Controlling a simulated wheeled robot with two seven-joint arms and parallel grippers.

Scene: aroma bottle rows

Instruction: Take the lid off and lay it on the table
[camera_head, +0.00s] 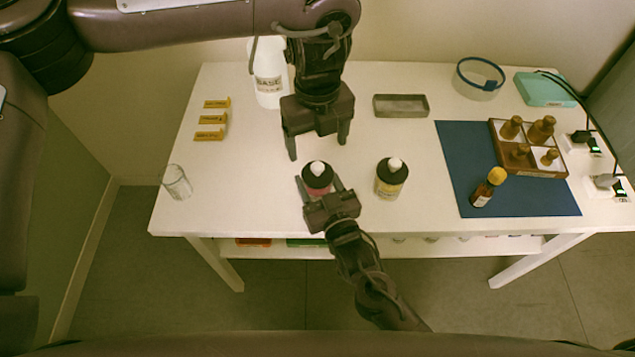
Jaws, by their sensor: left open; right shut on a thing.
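A bottle with a black top, a white tip (317,169) and a reddish label (317,190) stands upright near the table's front edge. My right gripper (319,184) comes from the front and is shut on this bottle, one finger on each side. My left gripper (318,150) is open and empty, pointing down just behind and above the bottle's white tip, apart from it. A similar bottle (390,183) with a black top, white tip and yellowish label stands to the right.
The white table (255,210) has free room at front left and between the two black-topped bottles and the mat. A large white BASE bottle (269,85), grey tray (400,106), glass (177,182), yellow tags (211,119) and a brown rack (549,171) of small bottles stand around.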

